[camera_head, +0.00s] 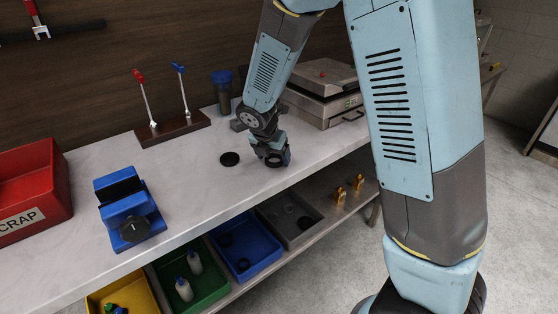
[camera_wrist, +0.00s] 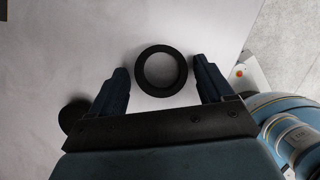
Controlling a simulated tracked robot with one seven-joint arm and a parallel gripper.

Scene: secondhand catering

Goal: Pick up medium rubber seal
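A black rubber ring, which looks like the seal (camera_wrist: 162,48), lies on the pale bench top in the wrist view. My gripper (camera_wrist: 162,78) is open, with one finger on each side of the ring.
A blue block-like fixture (camera_head: 130,215) and a red SCRAP bin (camera_head: 30,200) stand on the left of the bench. A lever stand (camera_head: 172,130) and a dark jar (camera_head: 222,92) are behind. A metal machine (camera_head: 325,95) stands right. Coloured trays (camera_head: 245,255) sit on the shelf below.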

